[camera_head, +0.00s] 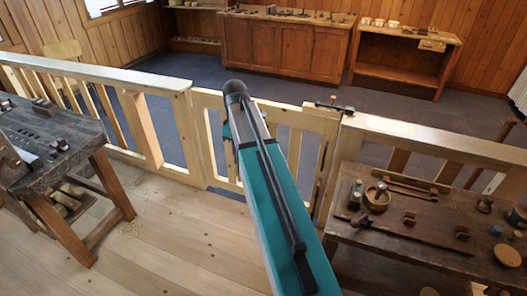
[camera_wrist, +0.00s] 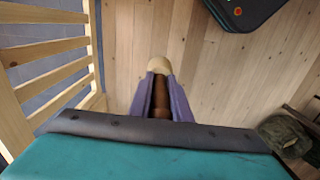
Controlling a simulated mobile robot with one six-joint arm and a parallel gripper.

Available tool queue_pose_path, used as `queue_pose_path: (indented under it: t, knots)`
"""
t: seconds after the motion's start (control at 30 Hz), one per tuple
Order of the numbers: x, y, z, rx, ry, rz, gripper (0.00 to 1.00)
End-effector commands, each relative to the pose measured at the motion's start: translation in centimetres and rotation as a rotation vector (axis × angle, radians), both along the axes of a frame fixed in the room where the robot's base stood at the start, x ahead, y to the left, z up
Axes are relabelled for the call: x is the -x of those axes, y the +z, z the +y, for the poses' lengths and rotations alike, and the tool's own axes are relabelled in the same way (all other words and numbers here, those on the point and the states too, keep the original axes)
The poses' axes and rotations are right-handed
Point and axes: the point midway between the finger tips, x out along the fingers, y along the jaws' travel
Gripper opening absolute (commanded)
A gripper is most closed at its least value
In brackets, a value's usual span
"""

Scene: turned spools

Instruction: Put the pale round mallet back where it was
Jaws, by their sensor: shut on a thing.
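The mallet's pale round head (camera_wrist: 159,65) shows just beyond my fingertips in the wrist view. Its brown handle (camera_wrist: 160,98) lies between the two purple fingers. My gripper (camera_wrist: 160,80) is shut on the mallet and holds it over the plank floor; its height above the floor is hard to tell. In the head view my teal arm reaches forward towards the wooden railing, and my gripper and the mallet do not show there.
A pale railing with a gate (camera_head: 207,140) crosses ahead and shows at left in the wrist view. A dark workbench (camera_head: 345,238) with turned pieces and a round container (camera_head: 377,197) stands right. Another workbench (camera_head: 60,135) stands left. Plank floor (camera_head: 170,230) between is mostly clear.

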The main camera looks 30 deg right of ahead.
Motion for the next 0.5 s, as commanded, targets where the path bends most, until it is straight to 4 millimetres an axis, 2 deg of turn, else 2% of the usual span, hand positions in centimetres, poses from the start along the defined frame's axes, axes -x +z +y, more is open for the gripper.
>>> queue_pose_path:
  t: [0.03, 0.1, 0.4, 0.5]
  knots:
    - [-0.2, -0.5, 1.8, 0.0, -0.002, 0.0, 0.0]
    - [-0.5, -0.7, 4.0, 0.0, -0.013, 0.0, 0.0]
    - [-1.0, -1.5, 12.9, -0.001, -0.064, -0.001, 0.0]
    - [-0.9, -1.7, 15.3, -0.001, -0.079, -0.001, 0.0]
